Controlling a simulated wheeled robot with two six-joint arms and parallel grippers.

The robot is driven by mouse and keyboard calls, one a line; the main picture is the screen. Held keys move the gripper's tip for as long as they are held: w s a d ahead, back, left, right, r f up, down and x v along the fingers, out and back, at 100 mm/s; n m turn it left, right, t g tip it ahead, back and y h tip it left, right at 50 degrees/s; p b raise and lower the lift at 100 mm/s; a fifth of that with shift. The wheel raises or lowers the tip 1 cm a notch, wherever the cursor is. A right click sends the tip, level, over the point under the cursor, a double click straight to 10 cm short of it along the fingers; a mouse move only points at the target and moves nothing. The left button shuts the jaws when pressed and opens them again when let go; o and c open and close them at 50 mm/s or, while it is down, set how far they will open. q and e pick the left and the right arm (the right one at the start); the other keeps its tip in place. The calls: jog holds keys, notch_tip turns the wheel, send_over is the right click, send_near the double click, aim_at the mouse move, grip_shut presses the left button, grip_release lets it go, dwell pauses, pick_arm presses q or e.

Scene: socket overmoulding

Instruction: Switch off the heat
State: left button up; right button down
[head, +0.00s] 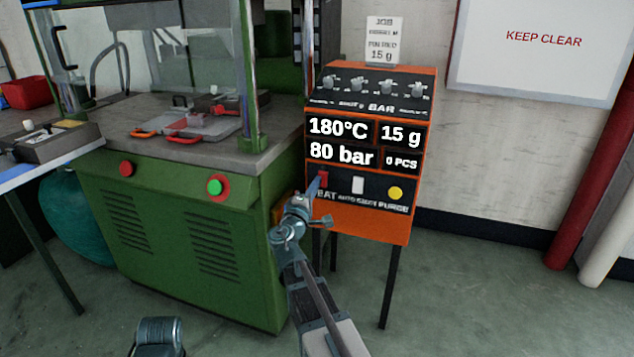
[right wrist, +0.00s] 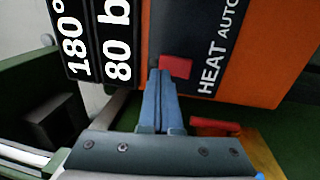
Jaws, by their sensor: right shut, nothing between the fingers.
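The orange control box (head: 365,222) stands on legs beside the green machine. Its displays read 180°C, 80 bar, 15 g and 0 PCS. The red HEAT switch (head: 321,179) is at the left of its lower row; it also shows in the right wrist view (right wrist: 176,67). My right gripper (head: 314,187) is shut and empty, its blue fingertips (right wrist: 160,75) right at the edge of the red switch. I cannot tell whether they touch it. The fingers partly cover the HEAT label in the head view.
A white switch (head: 358,185) and a yellow PURGE button (head: 396,193) sit right of the red one. Several knobs line the box top, under a job card (head: 383,41). The green machine (head: 190,240) stands close on the left, with red and green buttons.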

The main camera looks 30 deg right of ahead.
jog(key=s+a+r+p, duration=0.1)
jog(key=s+a+r, duration=0.1)
jog(key=s+a, duration=0.5)
jog(key=shift+s+a+p, duration=0.15)
jog(key=shift+a+p, duration=0.25)
jog(key=shift+a, duration=0.35)
jog(key=s+a+f+m+g+y+p, duration=0.1)
jog(key=s+a+f+m+g+y, duration=0.15)
jog(key=a+f+g, duration=0.35)
jog(key=s+a+f+m+g+y+p, duration=0.1)
jog(key=s+a+f+m+y+p, duration=0.2)
jog(key=f, duration=0.5)
jog(key=s+a+f+n+g+y, duration=0.1)
jog(key=s+a+f+g+y, duration=0.25)
jog(key=s+a, duration=0.45)
jog(key=s+a+f+n+g+y, duration=0.1)
jog(key=s+a+f+g+y, duration=0.3)
jog(key=a, duration=0.6)
notch_tip(320, 180, up, 39)
jog(key=s+t+p, duration=0.1)
jog(key=p, duration=3.7)
jog(key=shift+s+a+m+t+y, duration=0.15)
jog(key=shift+a+m+t+y, duration=0.2)
jog(key=shift+y, duration=0.05)
